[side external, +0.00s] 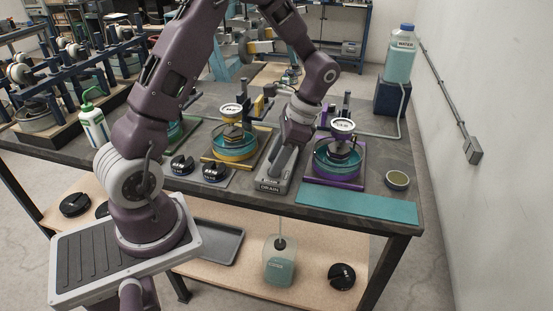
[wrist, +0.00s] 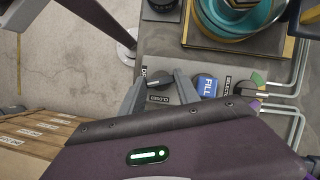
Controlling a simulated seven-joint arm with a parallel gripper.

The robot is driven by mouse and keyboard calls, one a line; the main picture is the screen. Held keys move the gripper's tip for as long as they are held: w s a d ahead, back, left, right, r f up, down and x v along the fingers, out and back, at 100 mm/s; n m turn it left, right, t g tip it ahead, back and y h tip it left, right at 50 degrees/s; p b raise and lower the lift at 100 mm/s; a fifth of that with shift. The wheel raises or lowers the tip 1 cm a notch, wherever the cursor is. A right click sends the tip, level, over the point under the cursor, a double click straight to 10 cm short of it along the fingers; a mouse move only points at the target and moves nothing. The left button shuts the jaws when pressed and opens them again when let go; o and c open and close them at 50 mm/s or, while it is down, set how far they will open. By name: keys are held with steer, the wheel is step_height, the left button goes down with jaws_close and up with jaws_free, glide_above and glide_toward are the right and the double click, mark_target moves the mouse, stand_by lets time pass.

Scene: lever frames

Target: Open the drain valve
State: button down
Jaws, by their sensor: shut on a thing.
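The drain valve's grey base (side external: 270,187), marked DRAIN, sits near the table's front edge, between the yellow-framed and purple-framed stations. My gripper (side external: 284,160) reaches down over it from behind and hides most of the valve in the side view. In the wrist view my gripper (wrist: 160,88) has its two grey fingers on either side of a dark lever knob (wrist: 158,82), shut on it. A CLOSED label (wrist: 161,99) lies beside the knob. The lever's exact angle is hard to tell.
A blue FILL label (wrist: 207,86) and another dark handle lie right of the fingers in the wrist view. The yellow-framed station (side external: 233,142) and purple-framed station (side external: 338,160) stand close on both sides. A teal mat (side external: 358,207) lies at the front right.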

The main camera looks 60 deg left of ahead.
steer(key=shift+m, duration=0.5)
steer(key=c, duration=0.9)
jaws_free()
steer(key=v, duration=0.7)
steer(key=shift+s+d+r, duration=0.1)
steer(key=shift+d, duration=0.05)
